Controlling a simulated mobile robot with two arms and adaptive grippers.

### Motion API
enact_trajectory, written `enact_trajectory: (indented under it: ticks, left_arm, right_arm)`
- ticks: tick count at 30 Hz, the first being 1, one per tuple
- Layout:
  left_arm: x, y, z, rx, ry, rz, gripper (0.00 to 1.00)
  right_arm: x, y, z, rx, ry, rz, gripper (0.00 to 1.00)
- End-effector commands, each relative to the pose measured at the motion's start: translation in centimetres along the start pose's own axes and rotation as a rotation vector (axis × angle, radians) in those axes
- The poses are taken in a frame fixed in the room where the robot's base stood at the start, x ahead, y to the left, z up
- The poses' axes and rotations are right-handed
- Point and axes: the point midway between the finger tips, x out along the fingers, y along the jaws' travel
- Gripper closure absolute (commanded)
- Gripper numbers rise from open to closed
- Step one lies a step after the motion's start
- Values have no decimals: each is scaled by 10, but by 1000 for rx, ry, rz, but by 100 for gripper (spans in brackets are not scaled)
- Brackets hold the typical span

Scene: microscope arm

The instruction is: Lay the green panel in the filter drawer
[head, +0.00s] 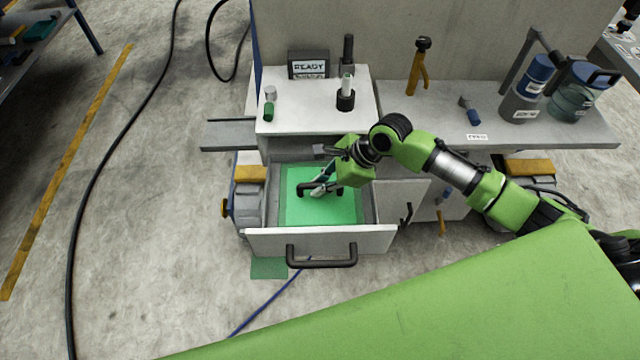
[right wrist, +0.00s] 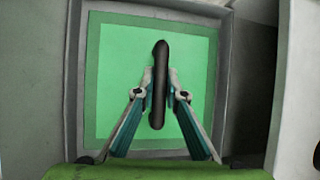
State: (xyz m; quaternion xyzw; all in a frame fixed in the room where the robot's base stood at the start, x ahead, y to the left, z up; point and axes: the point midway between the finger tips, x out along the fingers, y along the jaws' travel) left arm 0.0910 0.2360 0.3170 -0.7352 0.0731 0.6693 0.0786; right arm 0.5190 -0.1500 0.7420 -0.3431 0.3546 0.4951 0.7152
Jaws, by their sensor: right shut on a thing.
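The green panel (head: 335,209) is a flat bright green square with a black bar handle, and it is inside the open filter drawer (head: 376,240). In the right wrist view the panel (right wrist: 120,70) looks roughly square to the drawer walls, with a darker green border around it. I cannot tell whether it rests on the drawer floor or is just above it. My right gripper (head: 316,190) reaches down into the drawer. In the right wrist view its fingers (right wrist: 160,92) are shut on the panel's black handle (right wrist: 161,65). My left gripper is not in view.
The drawer front has a black handle (head: 322,263). Above the drawer is a white bench top with a READY sign (head: 309,66), a green-capped vial (head: 269,110) and a black holder (head: 346,100). A dark green patch (head: 268,268) lies on the floor below the drawer.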

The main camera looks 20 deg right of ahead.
Motion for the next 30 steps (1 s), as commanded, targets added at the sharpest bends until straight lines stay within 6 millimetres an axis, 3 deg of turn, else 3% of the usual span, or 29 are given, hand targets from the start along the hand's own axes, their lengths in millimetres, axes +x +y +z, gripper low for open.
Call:
enact_trajectory:
  ticks: [3, 4, 6, 19, 30]
  left_arm:
    - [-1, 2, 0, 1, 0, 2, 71]
    - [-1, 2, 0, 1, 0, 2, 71]
    - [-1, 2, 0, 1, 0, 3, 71]
    - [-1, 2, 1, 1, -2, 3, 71]
    - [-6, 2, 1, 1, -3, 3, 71]
  right_arm:
    - [-1, -1, 1, 0, -2, -1, 100]
    - [0, 0, 0, 0, 0, 0, 86]
    - [0, 0, 0, 0, 0, 0, 72]
    - [-7, -1, 0, 1, 0, -2, 72]
    - [-80, -1, 0, -1, 1, -2, 72]
